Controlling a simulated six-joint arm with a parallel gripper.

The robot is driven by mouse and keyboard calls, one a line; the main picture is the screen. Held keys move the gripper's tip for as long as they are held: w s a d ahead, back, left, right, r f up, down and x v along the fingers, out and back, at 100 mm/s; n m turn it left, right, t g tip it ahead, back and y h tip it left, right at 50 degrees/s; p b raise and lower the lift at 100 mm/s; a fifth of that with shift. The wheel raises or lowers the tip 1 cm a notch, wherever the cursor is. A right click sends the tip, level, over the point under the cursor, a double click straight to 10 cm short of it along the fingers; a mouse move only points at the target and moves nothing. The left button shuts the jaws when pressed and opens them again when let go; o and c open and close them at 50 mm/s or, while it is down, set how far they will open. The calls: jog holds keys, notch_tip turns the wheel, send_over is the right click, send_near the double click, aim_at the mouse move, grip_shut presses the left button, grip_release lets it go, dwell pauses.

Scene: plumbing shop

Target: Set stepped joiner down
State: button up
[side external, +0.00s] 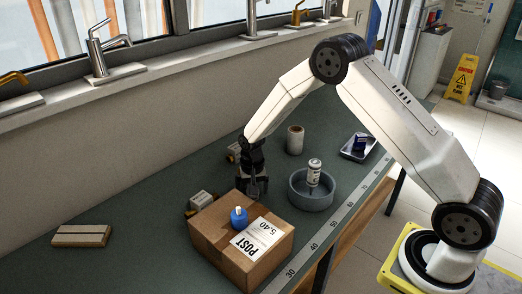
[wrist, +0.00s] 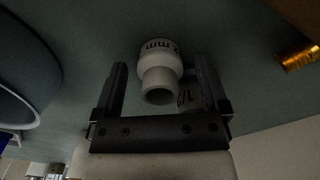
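The stepped joiner (wrist: 158,72) is a white part with a wide end and a narrower end, with dark lettering on the wide end. In the wrist view it lies between the two fingers of my gripper (wrist: 161,78), with a visible gap on each side. I cannot tell its height above the bench. In the side view my gripper (side external: 256,190) points down just behind the cardboard box, its fingers apart. I cannot pick out the joiner there.
The cardboard box (side external: 220,218) carries a blue-capped item (side external: 239,218). A brass fitting (wrist: 299,57) shows in the wrist view.

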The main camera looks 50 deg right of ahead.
jog(key=shift+r, duration=0.15)
notch_tip(320, 180, up, 12)
dwell(0.9)
jog(key=shift+s, duration=0.1)
dwell(0.4)
jog(key=s+a+r+n+t, duration=0.1)
jog(key=s+n, duration=0.2)
jog(key=s, duration=0.7)
jog(key=s+a+n+t, duration=0.1)
jog(key=s+n, duration=0.3)
jog(key=s, duration=0.6)
jog(key=shift+s+a+r+t, duration=0.3)
jog(key=shift+s+a+r, duration=0.05)
jog(key=shift+a, duration=0.15)
jog(key=shift+c, duration=0.7)
jog(key=shift+r, duration=0.1)
